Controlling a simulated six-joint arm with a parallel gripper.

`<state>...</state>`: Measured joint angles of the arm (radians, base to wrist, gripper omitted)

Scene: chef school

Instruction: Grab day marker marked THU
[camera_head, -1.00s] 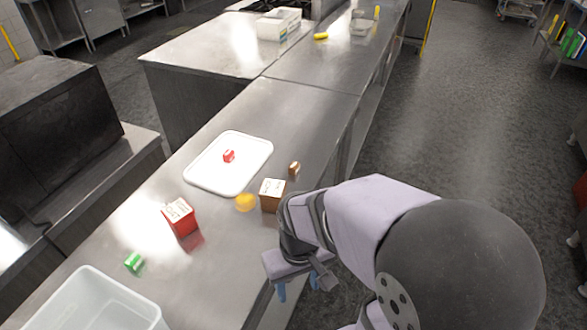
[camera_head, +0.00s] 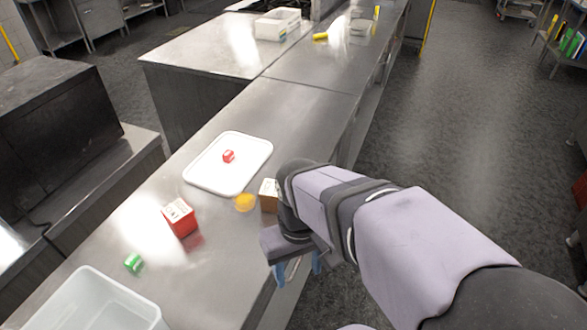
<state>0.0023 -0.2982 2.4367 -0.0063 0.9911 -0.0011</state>
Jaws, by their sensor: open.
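A brown box (camera_head: 268,196) with a white labelled top stands on the steel counter, partly covered by my arm. A red box (camera_head: 180,217) with a white labelled top stands to its left. A small red block (camera_head: 228,156) lies on the white tray (camera_head: 258,138), and a small green block (camera_head: 133,263) lies near the front left. The labels are too small to read, so I cannot tell which marker says THU. My gripper (camera_head: 299,268) has its blue fingers apart, pointing down, empty, near the counter's right edge in front of the brown box.
A yellow round object (camera_head: 245,202) lies just left of the brown box. A clear bin (camera_head: 92,303) stands at the front left. White containers (camera_head: 278,24) and a yellow item (camera_head: 320,36) sit on the far counter. Open floor lies to the right.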

